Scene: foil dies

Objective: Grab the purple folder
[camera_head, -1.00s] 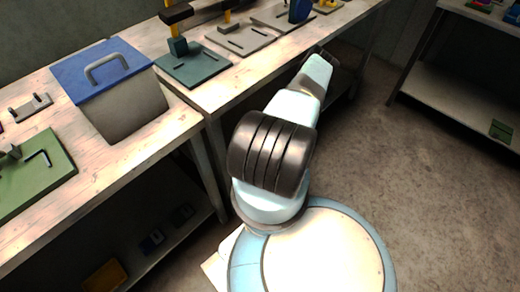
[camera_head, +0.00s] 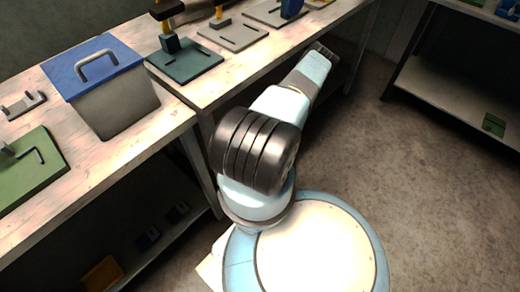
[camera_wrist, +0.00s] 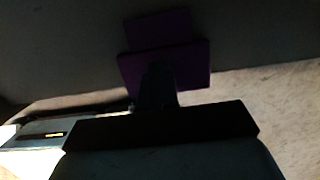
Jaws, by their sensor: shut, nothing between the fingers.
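The purple folder (camera_wrist: 190,62) shows in the wrist view as a dark purple, flat shape with a second purple panel above it. It lies in deep shade in the upper middle of that view. My gripper (camera_wrist: 158,72) appears as a dark silhouette in front of the folder's lower part. It is shut and holds nothing. Whether it touches the folder cannot be told. In the head view the folder is not visible, and my arm reaches away toward the bench's right edge, with its far end dark and small.
A wooden bench (camera_head: 95,165) runs along the left. On it are a grey box with a blue lid (camera_head: 115,100), a green plate (camera_head: 28,172) and a teal die (camera_head: 185,62). A shelf (camera_head: 450,95) stands at right. Bare floor (camera_head: 400,170) lies between.

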